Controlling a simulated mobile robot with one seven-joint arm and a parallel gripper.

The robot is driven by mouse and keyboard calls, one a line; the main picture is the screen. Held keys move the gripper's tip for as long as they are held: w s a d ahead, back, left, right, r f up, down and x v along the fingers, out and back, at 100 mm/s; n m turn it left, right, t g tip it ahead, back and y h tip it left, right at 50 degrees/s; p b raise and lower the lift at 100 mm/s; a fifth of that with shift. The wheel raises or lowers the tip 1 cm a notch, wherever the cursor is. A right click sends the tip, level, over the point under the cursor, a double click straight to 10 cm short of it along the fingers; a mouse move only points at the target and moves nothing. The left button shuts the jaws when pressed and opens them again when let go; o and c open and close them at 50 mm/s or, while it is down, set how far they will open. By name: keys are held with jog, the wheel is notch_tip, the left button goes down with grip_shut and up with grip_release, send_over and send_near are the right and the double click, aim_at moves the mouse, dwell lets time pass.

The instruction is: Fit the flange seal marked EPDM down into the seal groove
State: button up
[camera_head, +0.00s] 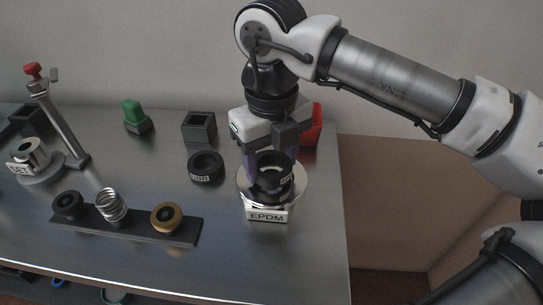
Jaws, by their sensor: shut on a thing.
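My gripper (270,168) points down and is shut on a black flange seal (272,186), a thick ring. A small light tag on the seal's right side is too small and turned to read surely. The seal is over the middle of a round shiny metal flange (301,190), whose front block (267,215) is marked EPDM. The seal groove is hidden behind the seal and fingers. I cannot tell whether the seal touches the flange or hangs just above it. A second black ring (205,168) with a tag I cannot read surely lies to the left.
A dark rack (125,228) at the front left holds a black ring, a spring and a brass-coloured ring. A square black holder (199,127), a green-topped piece (135,117) and a red bin (312,126) stand behind. A metal stand (58,125) is far left. The table's right edge is near the flange.

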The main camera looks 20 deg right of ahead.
jog(key=shift+f+b, duration=0.45)
jog(key=shift+f, duration=0.15)
jog(key=o, duration=1)
jog(key=shift+r, duration=0.1)
notch_tip(320, 180, up, 14)
jog(key=p, duration=0.9)
